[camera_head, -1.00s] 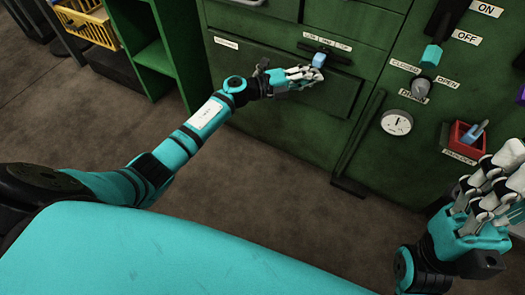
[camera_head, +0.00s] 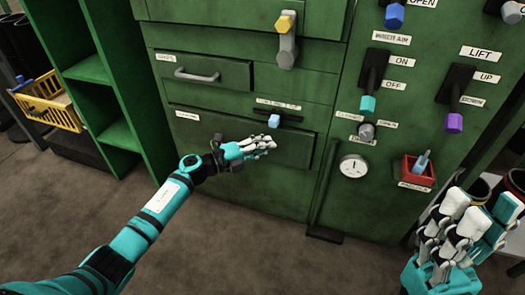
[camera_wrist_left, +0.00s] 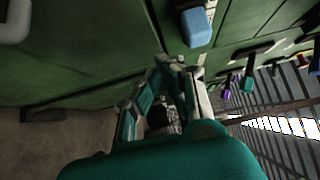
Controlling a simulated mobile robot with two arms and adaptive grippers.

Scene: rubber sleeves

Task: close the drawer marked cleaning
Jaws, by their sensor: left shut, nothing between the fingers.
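A wide lower drawer (camera_head: 285,150) in the green cabinet has a small white label (camera_head: 187,116) at its upper left, too small to read. A smaller upper drawer (camera_head: 225,70) has a grey bar handle (camera_head: 197,75) and another label I cannot read clearly. I cannot tell which one is marked cleaning, or how far either stands out. My left gripper (camera_head: 268,146) is shut and empty in front of the lower drawer, just below a blue knob (camera_head: 274,121); contact is unclear. It also shows in the left wrist view (camera_wrist_left: 180,65). My right gripper (camera_head: 462,222) is at the lower right, away from the drawers.
A yellow-tipped lever (camera_head: 285,40) is above the drawers. Several knobs, a gauge (camera_head: 353,168) and a red box (camera_head: 417,172) are on the panel at the right. A green shelf (camera_head: 100,75) and a yellow basket (camera_head: 48,100) are at the left. Floor before the cabinet is clear.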

